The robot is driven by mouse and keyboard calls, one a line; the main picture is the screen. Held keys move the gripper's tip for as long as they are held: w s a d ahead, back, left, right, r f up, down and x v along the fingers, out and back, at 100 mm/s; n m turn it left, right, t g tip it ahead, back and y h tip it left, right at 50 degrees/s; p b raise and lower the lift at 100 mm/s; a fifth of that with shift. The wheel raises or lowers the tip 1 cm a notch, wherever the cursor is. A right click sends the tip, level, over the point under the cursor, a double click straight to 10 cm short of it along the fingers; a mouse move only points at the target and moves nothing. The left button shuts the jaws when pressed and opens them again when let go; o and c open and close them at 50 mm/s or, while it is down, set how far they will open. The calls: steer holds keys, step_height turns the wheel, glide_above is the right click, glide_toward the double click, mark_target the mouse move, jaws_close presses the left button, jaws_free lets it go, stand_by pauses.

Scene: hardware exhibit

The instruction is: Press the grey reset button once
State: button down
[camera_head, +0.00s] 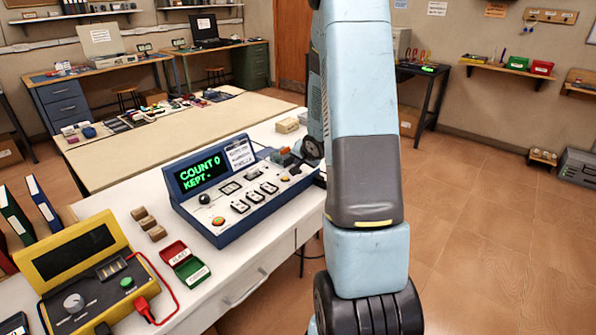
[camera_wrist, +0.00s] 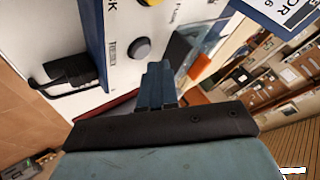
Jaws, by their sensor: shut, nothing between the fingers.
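The blue console (camera_head: 215,235) with a white sloping panel stands on the white table. Its screen (camera_head: 200,174) reads "COUNT 0" and "KEPT -" in green. I see no contact, though the gap is hard to judge.
The panel also bears a red button (camera_head: 218,221), a black knob (camera_head: 204,198) and several switches. A yellow device (camera_head: 85,265) with a red cable, a red-and-green box (camera_head: 185,262) and small wooden blocks (camera_head: 148,223) stand left of the console. Open floor lies at right.

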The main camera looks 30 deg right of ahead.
steer(key=shift+r, duration=0.1)
steer(key=shift+r, duration=2.45)
steer(key=shift+r, duration=0.1)
steer(key=s+a+r+n+g+h, duration=0.1)
steer(key=s+a+r+n, duration=0.1)
steer(key=s+a+r, duration=0.35)
steer(key=s+a+r+n+g+h, duration=0.1)
steer(key=s+a+r+n+h, duration=0.15)
steer(key=s+r, duration=0.65)
steer(key=s+a+r+n+y, duration=0.2)
steer(key=s+a, duration=0.4)
steer(key=s, duration=0.3)
steer(key=s+a+r+n+g+y, duration=0.1)
steer(key=s+a+r+n+y, duration=0.1)
steer(key=s+a+r, duration=0.3)
steer(key=s+a+n, duration=0.1)
steer(key=s+a, duration=0.1)
steer(key=s, duration=0.2)
steer(key=shift+s+g, duration=0.3)
